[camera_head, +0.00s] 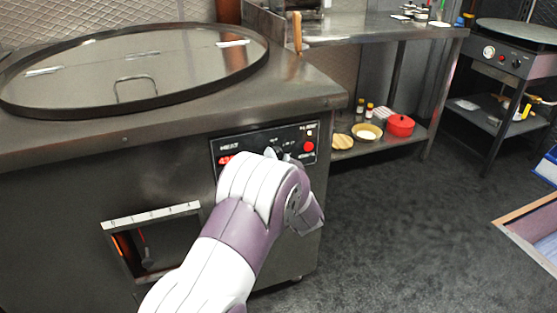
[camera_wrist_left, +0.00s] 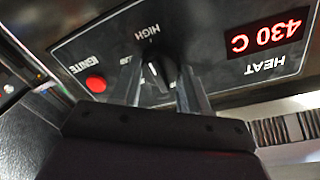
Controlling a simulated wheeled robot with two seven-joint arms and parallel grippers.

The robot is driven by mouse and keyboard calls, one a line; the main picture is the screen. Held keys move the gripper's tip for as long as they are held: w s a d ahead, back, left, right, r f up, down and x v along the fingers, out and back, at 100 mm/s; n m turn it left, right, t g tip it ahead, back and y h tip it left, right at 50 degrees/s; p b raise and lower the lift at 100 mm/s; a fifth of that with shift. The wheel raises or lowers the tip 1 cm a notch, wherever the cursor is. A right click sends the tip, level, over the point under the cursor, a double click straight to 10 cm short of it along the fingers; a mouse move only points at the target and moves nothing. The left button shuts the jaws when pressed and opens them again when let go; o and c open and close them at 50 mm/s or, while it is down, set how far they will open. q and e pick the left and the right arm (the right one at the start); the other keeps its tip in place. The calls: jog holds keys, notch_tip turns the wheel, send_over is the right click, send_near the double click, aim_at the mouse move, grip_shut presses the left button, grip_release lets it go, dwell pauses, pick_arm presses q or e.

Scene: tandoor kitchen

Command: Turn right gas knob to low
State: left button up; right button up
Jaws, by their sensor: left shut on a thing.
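The black gas knob (camera_wrist_left: 160,72) with a white pointer line sits on the black control panel (camera_wrist_left: 215,75), which shows upside down in the left wrist view. My left gripper (camera_wrist_left: 161,92) has one finger on each side of the knob and is shut on it. The white line points roughly toward the word HIGH; I cannot tell the exact setting. Another label beside the left finger is partly covered. In the head view my left arm reaches the panel (camera_head: 216,152) on the tandoor front, and my wrist and hand hide most of the knob. My right gripper is not in view.
A red IGNITE button (camera_wrist_left: 96,84) and a red 430 C display (camera_wrist_left: 267,35) flank the knob. A round lid (camera_head: 190,68) covers the tandoor top. A steel shelf with a red pot (camera_head: 400,125) stands behind. The dark floor at right is mostly clear.

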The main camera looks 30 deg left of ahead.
pick_arm(q)
jog(key=shift+f+n, duration=0.1)
jog(key=shift+n, duration=0.2)
jog(key=n+y+b, duration=0.1)
jog(key=n+b, duration=0.3)
jog(key=n, duration=0.7)
jog(key=shift+s+f, duration=0.1)
jog(key=shift+f, duration=0.05)
jog(key=shift+n, duration=0.4)
jog(key=o, duration=1.1)
jog(key=shift+c, duration=0.2)
